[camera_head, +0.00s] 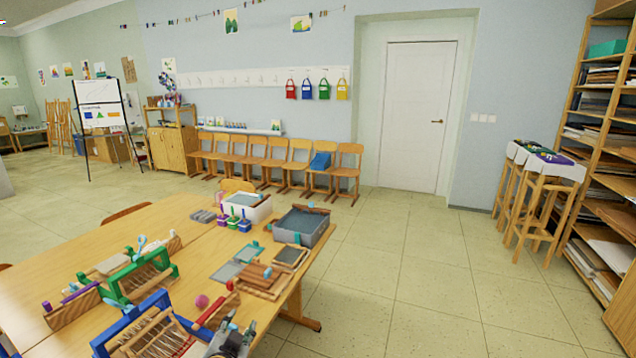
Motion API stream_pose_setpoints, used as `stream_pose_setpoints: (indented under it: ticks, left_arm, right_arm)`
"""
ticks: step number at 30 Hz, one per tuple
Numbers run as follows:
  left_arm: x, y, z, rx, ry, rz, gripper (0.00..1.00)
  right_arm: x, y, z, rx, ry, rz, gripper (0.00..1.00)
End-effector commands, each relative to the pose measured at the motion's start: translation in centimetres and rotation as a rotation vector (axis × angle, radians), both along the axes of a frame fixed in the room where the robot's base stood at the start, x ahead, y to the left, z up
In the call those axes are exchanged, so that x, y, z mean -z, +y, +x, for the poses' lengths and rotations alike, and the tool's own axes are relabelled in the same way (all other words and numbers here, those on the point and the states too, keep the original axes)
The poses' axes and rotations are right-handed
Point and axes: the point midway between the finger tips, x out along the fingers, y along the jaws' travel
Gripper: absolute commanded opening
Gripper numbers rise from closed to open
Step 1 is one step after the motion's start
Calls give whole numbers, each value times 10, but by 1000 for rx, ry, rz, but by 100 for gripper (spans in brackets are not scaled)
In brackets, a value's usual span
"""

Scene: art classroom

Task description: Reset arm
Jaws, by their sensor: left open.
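My left gripper (230,340) shows at the bottom edge of the head view, small and partly cut off. It is open, and I see nothing held in it. It is over the near right part of the wooden table (165,222), beside the blue loom frame (150,318). Whether it touches anything there I cannot tell. My right gripper is not in view.
The table also bears a green loom frame (140,275), a grey tub (303,226), a white box (246,207) and wooden boards (265,281). Open tiled floor (430,290) lies to the right. Stools (540,190) and a shelf (600,130) stand far right.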

Motion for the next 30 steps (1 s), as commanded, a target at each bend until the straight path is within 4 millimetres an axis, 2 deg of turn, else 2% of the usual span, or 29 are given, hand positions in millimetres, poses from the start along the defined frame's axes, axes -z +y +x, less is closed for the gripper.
stream_pose_setpoints:
  ticks: [6, 15, 21, 30]
  left_arm:
    - [50, 18, -51, -88, 243, -101, 41]
    - [101, 27, -133, -174, 568, -215, 41]
    - [116, 28, -170, -197, 698, -256, 41]
    - [126, 27, -209, -215, 832, -293, 41]
  right_arm:
    - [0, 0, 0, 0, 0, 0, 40]
    - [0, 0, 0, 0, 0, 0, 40]
    - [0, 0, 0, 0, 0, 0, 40]
    - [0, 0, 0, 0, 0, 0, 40]
